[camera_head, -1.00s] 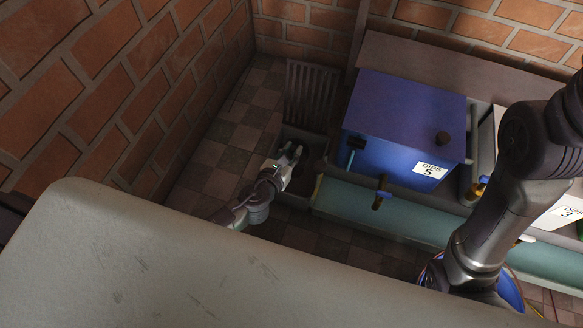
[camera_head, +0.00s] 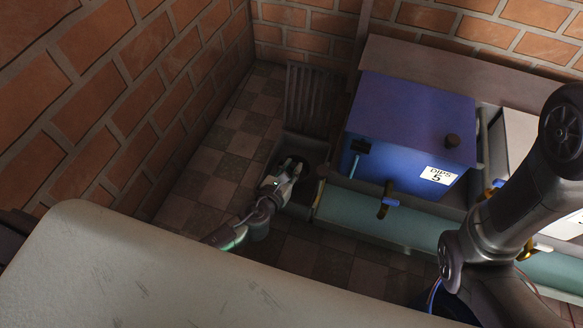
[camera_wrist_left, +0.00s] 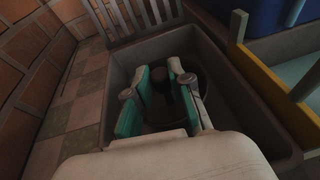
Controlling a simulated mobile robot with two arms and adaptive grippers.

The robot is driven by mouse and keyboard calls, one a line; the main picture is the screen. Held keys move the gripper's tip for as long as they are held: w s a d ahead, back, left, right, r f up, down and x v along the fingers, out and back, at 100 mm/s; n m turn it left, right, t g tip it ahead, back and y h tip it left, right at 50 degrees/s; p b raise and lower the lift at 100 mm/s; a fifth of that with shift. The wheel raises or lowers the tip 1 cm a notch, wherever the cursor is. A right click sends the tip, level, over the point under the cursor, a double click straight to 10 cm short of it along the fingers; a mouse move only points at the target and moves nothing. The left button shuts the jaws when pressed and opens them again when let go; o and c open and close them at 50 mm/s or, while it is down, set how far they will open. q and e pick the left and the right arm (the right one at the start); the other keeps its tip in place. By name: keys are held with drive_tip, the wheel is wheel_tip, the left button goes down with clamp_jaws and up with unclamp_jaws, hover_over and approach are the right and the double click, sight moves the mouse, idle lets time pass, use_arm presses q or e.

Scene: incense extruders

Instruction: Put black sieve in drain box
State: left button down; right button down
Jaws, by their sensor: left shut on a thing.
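The drain box is an open grey bin standing on the tiled floor; its rim shows in the left wrist view (camera_wrist_left: 237,98) and, partly, in the head view (camera_head: 303,137). My left gripper (camera_head: 290,168) is over the box, with its fingers pointing down into it. In the left wrist view the teal-padded fingers (camera_wrist_left: 158,98) are shut on the black sieve (camera_wrist_left: 160,110), a dark round shape inside the box's outline. The sieve's lower edge is lost in shadow, so I cannot tell whether it touches the bottom. My right gripper is out of view.
A slatted grate (camera_head: 310,98) stands upright at the box's back edge. A blue DIPS 5 tank (camera_head: 408,125) and a pale teal trough (camera_head: 410,225) are to the right. Brick walls close the left and back. Tiled floor (camera_head: 225,160) is free on the left.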

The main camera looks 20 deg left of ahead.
use_arm(q)
drive_tip(key=shift+f+b, duration=0.3)
drive_tip(key=shift+f, duration=0.1)
drive_tip(key=c, duration=1)
unclamp_jaws()
drive_tip(key=shift+f, duration=0.15)
drive_tip(key=shift+c, duration=0.2)
drive_tip(key=shift+s, duration=0.1)
